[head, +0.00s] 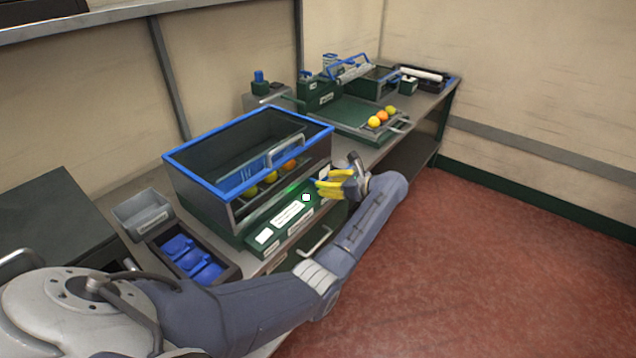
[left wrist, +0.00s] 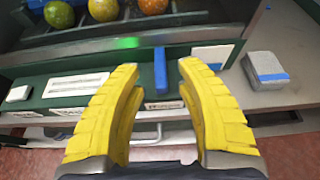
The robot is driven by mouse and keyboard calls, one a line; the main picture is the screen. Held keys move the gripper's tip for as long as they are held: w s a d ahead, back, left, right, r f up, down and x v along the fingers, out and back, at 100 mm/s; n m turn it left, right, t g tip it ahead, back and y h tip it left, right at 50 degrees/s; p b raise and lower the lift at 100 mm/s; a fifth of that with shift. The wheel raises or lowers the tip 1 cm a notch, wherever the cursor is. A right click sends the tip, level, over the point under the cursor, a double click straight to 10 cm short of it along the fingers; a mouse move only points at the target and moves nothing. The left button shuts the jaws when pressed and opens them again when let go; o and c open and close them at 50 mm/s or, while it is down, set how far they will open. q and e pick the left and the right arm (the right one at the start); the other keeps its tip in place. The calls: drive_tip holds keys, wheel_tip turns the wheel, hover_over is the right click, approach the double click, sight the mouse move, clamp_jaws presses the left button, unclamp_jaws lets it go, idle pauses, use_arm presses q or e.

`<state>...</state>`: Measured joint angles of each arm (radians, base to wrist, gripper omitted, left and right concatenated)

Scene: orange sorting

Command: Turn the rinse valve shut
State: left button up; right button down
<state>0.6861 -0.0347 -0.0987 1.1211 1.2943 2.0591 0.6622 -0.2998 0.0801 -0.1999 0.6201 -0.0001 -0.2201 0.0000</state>
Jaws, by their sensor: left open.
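A blue lever (left wrist: 160,70), which looks like the rinse valve handle, is on the green front panel (left wrist: 215,52) of the wash unit. It points straight up and down in the left wrist view, with a partly hidden label below it. My left gripper (head: 322,184) is at the right end of this panel in the head view. Its yellow fingers (left wrist: 158,75) are open, one on each side of the lever in the picture, with gaps on both sides. I cannot tell how deep the lever sits between them. In the head view the gripper seems to hide the lever. My right gripper is not in view.
A blue-rimmed tank (head: 180,178) with fruit behind its front stands above the panel. A green light (left wrist: 127,43) glows on the unit. A grey block with a blue stripe (left wrist: 266,70) sits right of the lever. A dark tray (head: 233,274) of blue items stands nearer me.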

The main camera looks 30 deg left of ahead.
use_arm(q)
drive_tip(key=shift+x, duration=2.1)
clamp_jaws()
